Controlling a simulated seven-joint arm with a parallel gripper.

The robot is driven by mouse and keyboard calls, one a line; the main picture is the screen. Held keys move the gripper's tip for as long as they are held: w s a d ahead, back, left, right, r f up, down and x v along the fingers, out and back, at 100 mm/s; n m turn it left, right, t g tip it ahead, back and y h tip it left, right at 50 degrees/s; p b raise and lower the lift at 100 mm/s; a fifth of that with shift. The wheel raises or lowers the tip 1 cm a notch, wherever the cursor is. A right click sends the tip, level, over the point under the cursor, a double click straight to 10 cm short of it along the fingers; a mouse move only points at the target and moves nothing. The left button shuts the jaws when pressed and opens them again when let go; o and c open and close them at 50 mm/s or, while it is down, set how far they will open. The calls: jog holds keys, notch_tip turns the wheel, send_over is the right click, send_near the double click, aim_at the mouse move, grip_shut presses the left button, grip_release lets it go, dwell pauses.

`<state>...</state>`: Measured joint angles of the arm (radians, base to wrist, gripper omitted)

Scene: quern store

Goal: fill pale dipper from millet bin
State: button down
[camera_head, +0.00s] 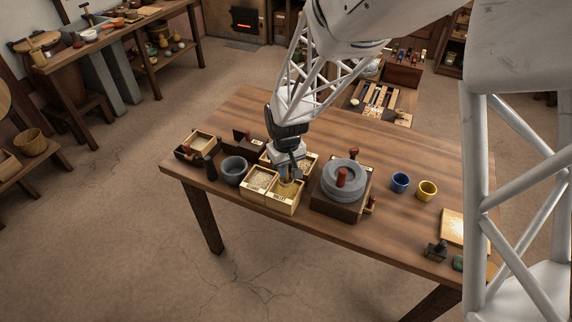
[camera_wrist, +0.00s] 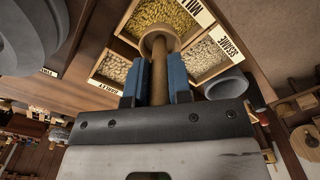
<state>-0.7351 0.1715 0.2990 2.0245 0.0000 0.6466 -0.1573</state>
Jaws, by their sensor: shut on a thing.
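My gripper (camera_wrist: 158,88) is shut on the upright-looking brown handle of the pale dipper (camera_wrist: 156,42) in the wrist view. The dipper's round cup is at the near edge of the millet bin (camera_wrist: 127,20), overlapping the yellow grain in the picture. Whether it touches the grain, or holds any, I cannot tell. In the head view my gripper (camera_head: 289,174) reaches down over the millet bin (camera_head: 284,209), a pale wooden box with yellow grain and a label on its front. The arm hides part of the grain and most of the dipper there.
Neighbouring grain bins (camera_head: 260,180) adjoin the millet bin. A grey mortar (camera_head: 234,170) stands left of them, and a stone quern (camera_head: 343,180) with red handles close on the right. A blue cup (camera_head: 400,182) and a yellow cup (camera_head: 427,190) stand farther right. The table's back is mostly clear.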

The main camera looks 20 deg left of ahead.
aim_at(286, 182)
jog(key=shift+f, duration=3.15)
jog(key=shift+r, duration=4)
jog(key=shift+w, duration=0.1)
